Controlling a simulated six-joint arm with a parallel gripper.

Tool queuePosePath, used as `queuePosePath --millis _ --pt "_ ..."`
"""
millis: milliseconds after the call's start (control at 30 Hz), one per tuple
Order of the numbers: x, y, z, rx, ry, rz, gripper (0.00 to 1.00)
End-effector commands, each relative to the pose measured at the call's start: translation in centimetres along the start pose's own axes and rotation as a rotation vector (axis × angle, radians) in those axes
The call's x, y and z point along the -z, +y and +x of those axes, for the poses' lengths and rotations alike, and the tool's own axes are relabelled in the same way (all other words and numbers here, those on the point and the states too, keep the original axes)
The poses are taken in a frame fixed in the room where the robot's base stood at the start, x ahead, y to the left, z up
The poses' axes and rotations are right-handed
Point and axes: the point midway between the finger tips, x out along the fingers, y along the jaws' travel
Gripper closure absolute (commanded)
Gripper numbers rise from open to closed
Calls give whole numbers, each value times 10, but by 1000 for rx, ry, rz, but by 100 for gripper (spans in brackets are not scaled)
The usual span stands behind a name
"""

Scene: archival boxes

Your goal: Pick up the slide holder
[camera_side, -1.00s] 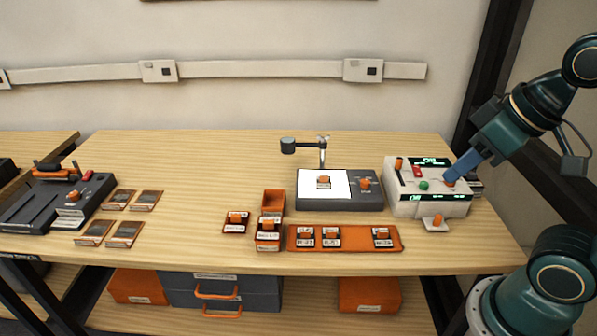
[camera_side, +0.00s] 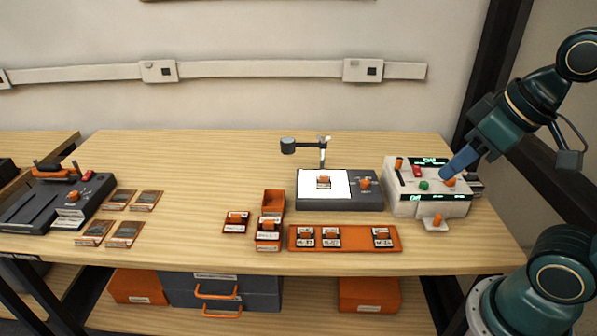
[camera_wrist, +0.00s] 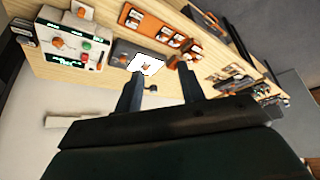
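Several small slide holders with orange grips are in the side view, and I cannot tell which one the task means. One slide holder (camera_side: 324,182) sits on the lit white panel of a dark light box (camera_side: 340,204); it also shows in the wrist view (camera_wrist: 146,67). Three more, such as the left one (camera_side: 306,238), sit on an orange tray (camera_side: 355,243). Another holder (camera_side: 236,223) lies on the table left of the tray. My gripper (camera_side: 447,174) is above the pale control box; in the wrist view (camera_wrist: 159,68) its fingers are apart and empty.
The pale control box (camera_side: 403,206) with buttons and displays stands at the right. An orange open box (camera_side: 273,198) stands left of the light box, whose lens arm (camera_side: 322,155) rises behind it. Flat cards (camera_side: 125,235) and a dark machine (camera_side: 35,205) are at left.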

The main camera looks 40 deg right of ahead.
Motion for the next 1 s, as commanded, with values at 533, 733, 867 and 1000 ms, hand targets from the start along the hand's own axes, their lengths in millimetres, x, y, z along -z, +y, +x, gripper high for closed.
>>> queuePosePath --millis 533,733,867,1000 --pt "95 13 30 48 -73 -202 61" --pt "132 26 54 81 -95 -288 61" --pt "154 37 74 106 -106 -341 61" --pt "174 51 98 135 -115 -397 61"
